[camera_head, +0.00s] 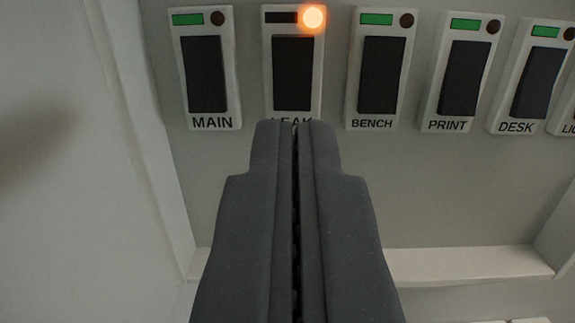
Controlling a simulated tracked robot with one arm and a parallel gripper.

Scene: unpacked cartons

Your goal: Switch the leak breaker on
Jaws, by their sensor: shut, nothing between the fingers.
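The LEAK breaker (293,80) is a white housing with a dark rocker, second from the left in a row on a grey panel. Its indicator window (281,18) is dark, and its round lamp (313,17) glows orange. My gripper (295,123) is shut and empty, and points up the picture at this breaker. Its fingertips overlap the lower part of the LEAK label in the picture. I cannot tell whether they touch the housing.
The MAIN breaker (205,75) is at left; BENCH (378,75), PRINT (460,78) and DESK (538,82) are at right. Their windows are green and lamps dark. A partly cut-off breaker (569,110) is at the right edge. A pale wall (60,200) fills the left; a white ledge (470,263) runs below.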

